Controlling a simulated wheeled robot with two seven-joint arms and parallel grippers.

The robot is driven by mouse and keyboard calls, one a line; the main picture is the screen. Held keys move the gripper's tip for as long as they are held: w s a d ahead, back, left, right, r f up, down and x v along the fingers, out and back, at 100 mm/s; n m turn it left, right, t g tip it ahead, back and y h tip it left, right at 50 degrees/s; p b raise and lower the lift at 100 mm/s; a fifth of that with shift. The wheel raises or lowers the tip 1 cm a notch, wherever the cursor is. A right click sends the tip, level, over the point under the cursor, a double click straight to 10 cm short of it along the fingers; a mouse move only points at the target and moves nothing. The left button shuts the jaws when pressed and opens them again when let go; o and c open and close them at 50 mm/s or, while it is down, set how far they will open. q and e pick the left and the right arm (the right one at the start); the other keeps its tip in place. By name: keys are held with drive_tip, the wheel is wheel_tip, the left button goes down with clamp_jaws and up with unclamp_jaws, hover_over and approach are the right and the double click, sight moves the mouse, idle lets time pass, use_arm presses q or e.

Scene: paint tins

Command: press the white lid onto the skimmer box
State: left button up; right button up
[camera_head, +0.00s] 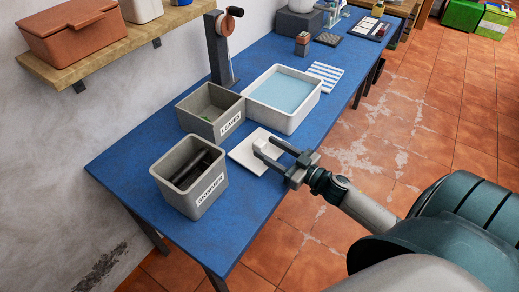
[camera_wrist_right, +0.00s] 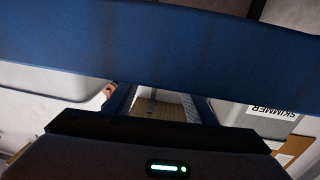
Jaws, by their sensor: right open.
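The grey skimmer box (camera_head: 217,178), labelled SKIMMER, stands open at the near left of the blue table, with dark cylindrical things inside. Part of it and its label show upside down in the right wrist view (camera_wrist_right: 257,121). The white lid (camera_head: 242,155) appears as a flat pale square just right of the box, apart from it. My right gripper (camera_head: 265,146) is open, with its fingers over or beside the lid's right side; contact cannot be told. No lid shows clearly between the fingers in the wrist view. My left gripper is not in view.
The grey LEAVES box (camera_head: 226,127) and a white tray of pale blue water (camera_head: 312,110) stand behind on the blue table (camera_head: 130,165). A dark post with a reel (camera_head: 218,50) rises behind them. A striped cloth (camera_head: 326,74) lies farther back. The table's near-left corner is clear.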

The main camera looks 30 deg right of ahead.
sight(264, 146)
drive_tip(key=p+x, duration=0.1)
drive_tip(key=x, duration=0.2)
drive_tip(key=shift+r, duration=0.1)
drive_tip(key=shift+w+a, duration=0.15)
drive_tip(key=shift+w, duration=0.5)
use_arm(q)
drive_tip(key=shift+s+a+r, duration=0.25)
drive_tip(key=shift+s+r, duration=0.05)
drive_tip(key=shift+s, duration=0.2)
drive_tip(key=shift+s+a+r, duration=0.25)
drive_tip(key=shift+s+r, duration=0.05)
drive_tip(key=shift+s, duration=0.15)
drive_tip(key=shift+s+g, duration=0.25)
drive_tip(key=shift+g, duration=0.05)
use_arm(e)
drive_tip(key=c, duration=1.2)
